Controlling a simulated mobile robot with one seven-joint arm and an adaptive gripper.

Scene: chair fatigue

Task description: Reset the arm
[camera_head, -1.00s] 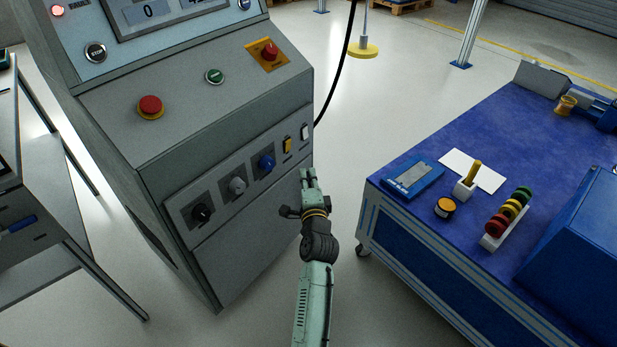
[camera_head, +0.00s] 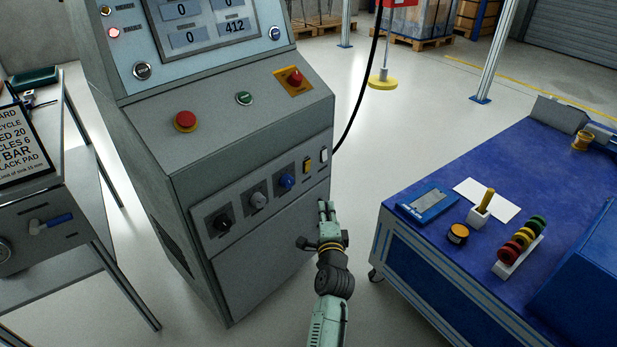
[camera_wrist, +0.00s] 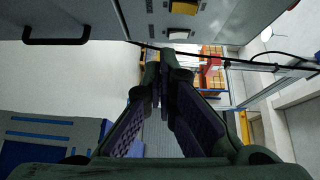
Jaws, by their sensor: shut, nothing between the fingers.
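My gripper (camera_head: 327,211) is at the end of my pale green arm, in front of the right part of the grey control cabinet (camera_head: 265,248). It is low, near the level of the cabinet's lower panel, and appears apart from it. In the wrist view my gripper's fingers (camera_wrist: 162,62) come together at their tips with nothing between them. The cabinet's knobs and yellow and white switches (camera_head: 308,165) are above and left of my gripper in the head view.
A blue-topped workbench (camera_head: 462,165) stands at right, holding a tablet (camera_head: 428,204), a white sheet and colored rings (camera_head: 520,240). A side table with a sign (camera_head: 22,145) is at left. A black cable (camera_head: 358,95) hangs behind the cabinet. Floor shows between cabinet and bench.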

